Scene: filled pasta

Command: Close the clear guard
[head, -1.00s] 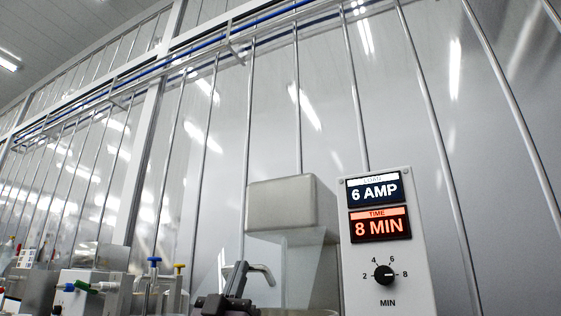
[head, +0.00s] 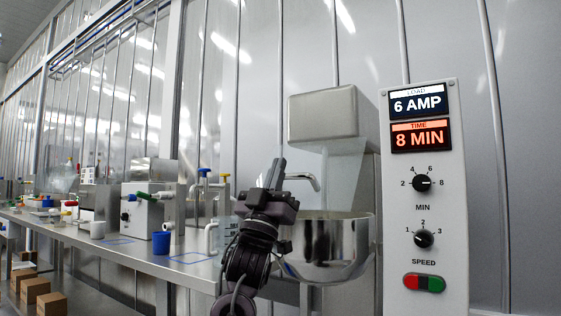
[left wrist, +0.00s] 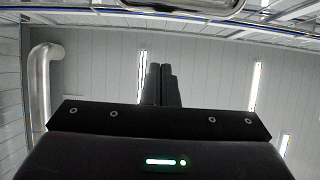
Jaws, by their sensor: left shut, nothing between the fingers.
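The mixer has a grey box-shaped head (head: 323,117) above a shiny steel bowl (head: 335,250) in the head view. A faint see-through panel, which looks like the clear guard (head: 345,178), shows between the head and the bowl; its edges are hard to make out. A bent metal bar (head: 312,180) shows just right of my left gripper. My left gripper (head: 273,172) is shut and empty, pointing up in front of the bowl's left side. Its shut fingers show in the left wrist view (left wrist: 162,84), with ceiling behind. I cannot tell whether it touches the bar. My right gripper is not in view.
A control panel (head: 424,275) with lit displays, two knobs and a red-green switch stands right of the bowl. A steel bench (head: 130,250) runs left, carrying a blue cup (head: 161,243) and machines. Cardboard boxes (head: 50,306) sit below.

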